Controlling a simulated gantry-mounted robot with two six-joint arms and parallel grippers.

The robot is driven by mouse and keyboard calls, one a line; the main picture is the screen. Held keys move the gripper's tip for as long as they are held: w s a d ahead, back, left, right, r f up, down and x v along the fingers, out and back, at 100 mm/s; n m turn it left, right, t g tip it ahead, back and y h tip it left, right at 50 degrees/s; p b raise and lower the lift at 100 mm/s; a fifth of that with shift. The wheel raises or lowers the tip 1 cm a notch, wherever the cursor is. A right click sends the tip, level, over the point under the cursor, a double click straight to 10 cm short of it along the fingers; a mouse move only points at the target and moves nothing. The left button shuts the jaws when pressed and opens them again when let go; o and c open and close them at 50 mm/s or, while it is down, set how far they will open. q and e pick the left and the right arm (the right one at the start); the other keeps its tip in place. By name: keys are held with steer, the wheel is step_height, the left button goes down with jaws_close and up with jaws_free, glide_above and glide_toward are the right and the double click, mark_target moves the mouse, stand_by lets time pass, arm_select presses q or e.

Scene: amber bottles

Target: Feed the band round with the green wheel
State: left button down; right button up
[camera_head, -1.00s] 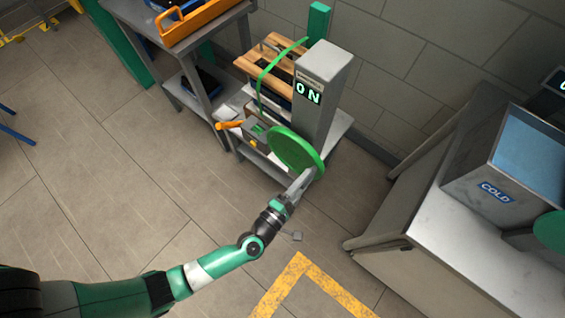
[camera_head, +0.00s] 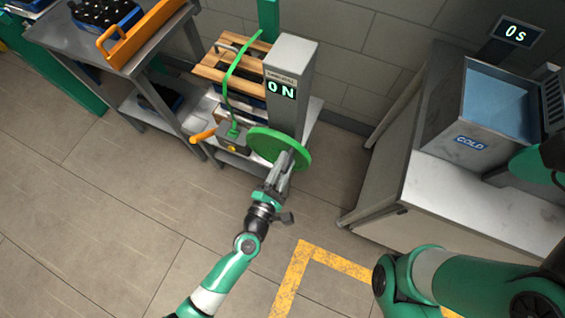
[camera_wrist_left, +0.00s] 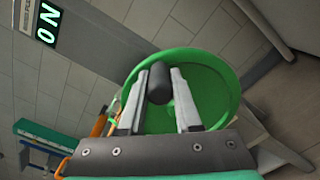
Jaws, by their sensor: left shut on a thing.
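The green wheel (camera_head: 262,136) is mounted on the front of the grey machine column (camera_head: 291,75), whose display reads ON. My left gripper (camera_head: 284,160) is at the wheel's face. In the left wrist view its two fingers (camera_wrist_left: 160,95) are on either side of the wheel's dark knob (camera_wrist_left: 160,80), shut on it, with the green wheel face (camera_wrist_left: 205,90) behind. The green band (camera_head: 226,85) arches over the slatted wooden load (camera_head: 215,68) and runs down toward a green part beside the wheel. My right gripper is not in view; only my right arm shows at lower right.
An orange lever (camera_head: 203,135) sticks out left of the wheel. A grey table with an orange-handled tray (camera_head: 140,35) stands at upper left. A basin marked COLD (camera_head: 471,143) is on the right counter. The floor in front is clear, with yellow marking (camera_head: 300,270).

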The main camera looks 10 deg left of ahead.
arm_select(q)
steer(key=c, duration=0.6)
jaws_free()
steer(key=shift+a, duration=0.1)
steer(key=s+a, duration=0.2)
steer(key=s, duration=0.9)
steer(key=shift+s+p, duration=0.2)
steer(key=shift+p, duration=0.25)
